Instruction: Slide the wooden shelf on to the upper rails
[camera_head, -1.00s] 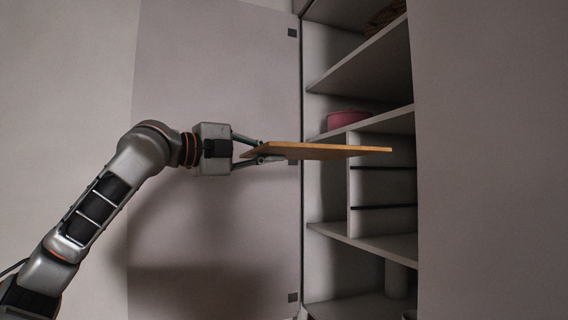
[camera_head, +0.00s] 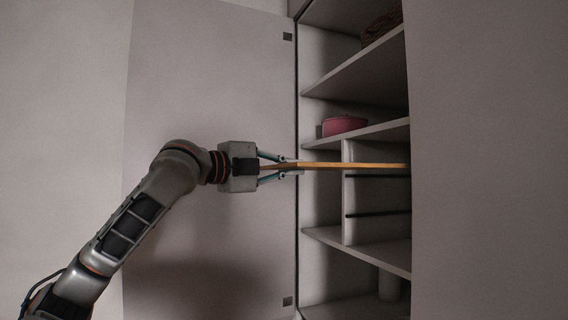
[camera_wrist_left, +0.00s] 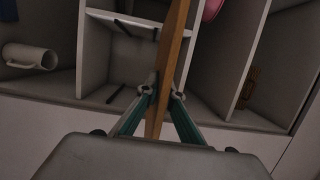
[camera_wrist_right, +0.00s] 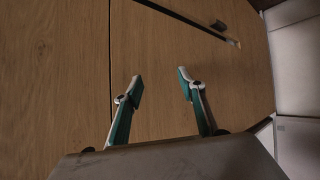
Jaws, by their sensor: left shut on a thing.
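The wooden shelf (camera_head: 350,165) is a thin board, seen nearly edge-on and about level in the head view. My left gripper (camera_head: 288,167) is shut on its left end. The board reaches right, to the front of the cupboard's small compartment, near the height of the upper dark rail (camera_head: 378,176). I cannot tell whether it touches the rail. The lower rail (camera_head: 378,212) is below it. In the left wrist view the board (camera_wrist_left: 174,60) stands between the fingers, pointing toward the cupboard. My right gripper (camera_wrist_right: 162,88) is open and empty in the right wrist view.
A vertical divider (camera_head: 348,215) bounds the compartment on its left. A pink container (camera_head: 343,125) sits on the cupboard shelf above. A large door panel (camera_head: 210,90) is left of the cupboard. In the left wrist view a white mug (camera_wrist_left: 30,57) lies in a neighbouring compartment.

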